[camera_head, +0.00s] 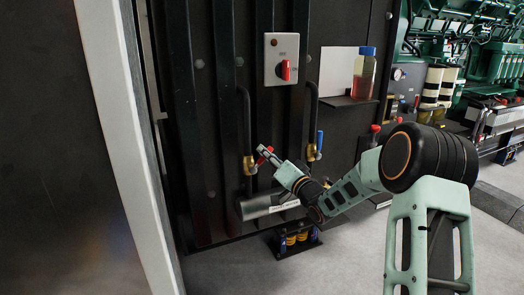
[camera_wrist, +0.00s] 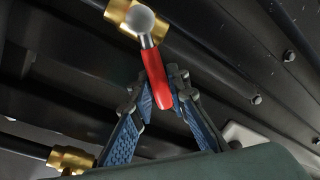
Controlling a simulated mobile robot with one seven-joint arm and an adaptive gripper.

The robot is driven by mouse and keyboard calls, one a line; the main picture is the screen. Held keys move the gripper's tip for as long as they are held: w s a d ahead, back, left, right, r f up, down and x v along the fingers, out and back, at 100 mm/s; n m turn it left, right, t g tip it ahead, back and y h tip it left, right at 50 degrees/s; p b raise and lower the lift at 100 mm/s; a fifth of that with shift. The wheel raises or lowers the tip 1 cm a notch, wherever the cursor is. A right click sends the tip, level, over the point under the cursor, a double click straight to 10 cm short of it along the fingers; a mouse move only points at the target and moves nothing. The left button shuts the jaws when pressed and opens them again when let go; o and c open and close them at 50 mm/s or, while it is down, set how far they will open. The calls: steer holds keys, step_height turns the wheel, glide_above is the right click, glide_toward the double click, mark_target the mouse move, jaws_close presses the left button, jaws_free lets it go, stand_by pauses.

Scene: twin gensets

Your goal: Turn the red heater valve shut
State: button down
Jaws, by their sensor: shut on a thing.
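The red heater valve has a brass body (camera_head: 248,165) on a black hose at the left of the dark panel. Its red lever (camera_head: 264,149) sits at my gripper (camera_head: 270,156). In the wrist view the red lever (camera_wrist: 157,78) runs down from a grey knob on the brass body (camera_wrist: 120,12). My gripper (camera_wrist: 163,93) is shut on the lever's lower part, with one blue-padded finger on each side. The far end of the lever passes between the fingers. In the head view my gripper hides part of the lever.
A blue-handled valve (camera_head: 318,145) stands close to the right on a second hose. A grey cylinder (camera_head: 265,205) lies just below. A switch box with a red knob (camera_head: 282,60) and a shelf with a blue-capped bottle (camera_head: 364,75) are above. A second brass fitting (camera_wrist: 70,158) shows at lower left.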

steer(key=shift+w+d+f+m+t+h+b, duration=0.15)
steer(key=shift+d+f+m+t+h, duration=0.2)
steer(key=shift+f+m, duration=1)
steer(key=shift+w+d+f+m+t+h+b, duration=0.1)
steer(key=shift+d+f+m+t+h+b, duration=0.2)
steer(key=shift+m, duration=2.1)
steer(key=shift+w+d+f+m+t+h+b, duration=0.15)
steer(key=shift+d+f+m+t+h, duration=0.25)
steer(key=shift+f+m, duration=1)
steer(key=shift+a+r+m, duration=0.1)
steer(key=shift+r+m, duration=0.3)
steer(key=shift+m, duration=0.15)
steer(key=c, duration=1.8)
jaws_free()
steer(key=shift+s, duration=0.1)
